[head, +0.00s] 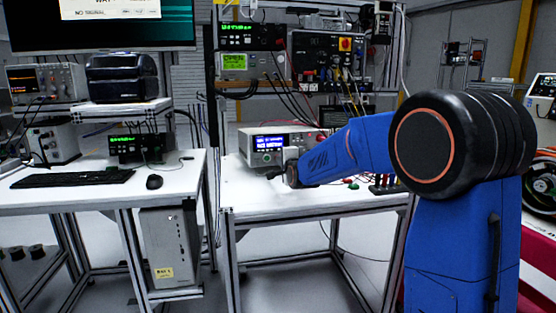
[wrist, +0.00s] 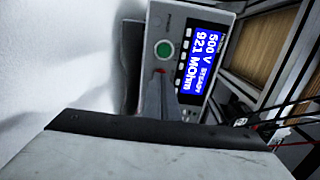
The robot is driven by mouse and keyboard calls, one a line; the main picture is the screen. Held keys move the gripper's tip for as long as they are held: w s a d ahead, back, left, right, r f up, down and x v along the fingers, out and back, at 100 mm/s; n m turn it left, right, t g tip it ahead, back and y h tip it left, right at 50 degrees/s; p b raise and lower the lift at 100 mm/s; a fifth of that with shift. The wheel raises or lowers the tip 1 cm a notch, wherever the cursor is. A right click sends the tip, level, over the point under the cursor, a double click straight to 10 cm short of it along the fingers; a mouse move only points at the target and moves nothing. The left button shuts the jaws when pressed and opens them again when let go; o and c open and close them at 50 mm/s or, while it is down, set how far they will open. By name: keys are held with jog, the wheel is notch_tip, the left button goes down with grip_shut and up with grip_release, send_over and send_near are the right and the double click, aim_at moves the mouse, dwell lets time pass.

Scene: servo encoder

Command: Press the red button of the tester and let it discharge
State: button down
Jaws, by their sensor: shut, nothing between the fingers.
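The tester (head: 252,146) is a light grey box with a lit blue screen on the white bench; it also shows in the wrist view (wrist: 178,13), turned on its side. Its screen (wrist: 202,52) reads 500 V, STEADY, 921 MOhm. A round green button (wrist: 164,50) shows on its front. A small bit of the red button (wrist: 160,71) shows at the tips of my gripper (wrist: 157,78), which hide the rest. My gripper is shut and empty, right in front of the tester's face. I cannot tell whether the tips touch the button. In the head view my gripper (head: 272,177) is small and dark.
Small coloured parts and dark posts stand on the bench right of my wrist. A shelf with instruments and hanging cables (head: 290,92) is above the tester. The bench front left (head: 245,200) is clear. A second desk with a keyboard (head: 75,176) stands left.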

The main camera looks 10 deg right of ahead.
jog(key=shift+w, duration=0.3)
dwell(0.4)
jog(key=shift+s, duration=0.1)
jog(key=shift+s+r, duration=0.1)
jog(key=shift+s, duration=0.8)
jog(key=shift+s, duration=0.1)
jog(key=s, duration=0.7)
jog(key=shift+s+d+r, duration=0.15)
jog(key=shift+d+r, duration=0.15)
jog(key=shift+r, duration=0.15)
dwell(0.3)
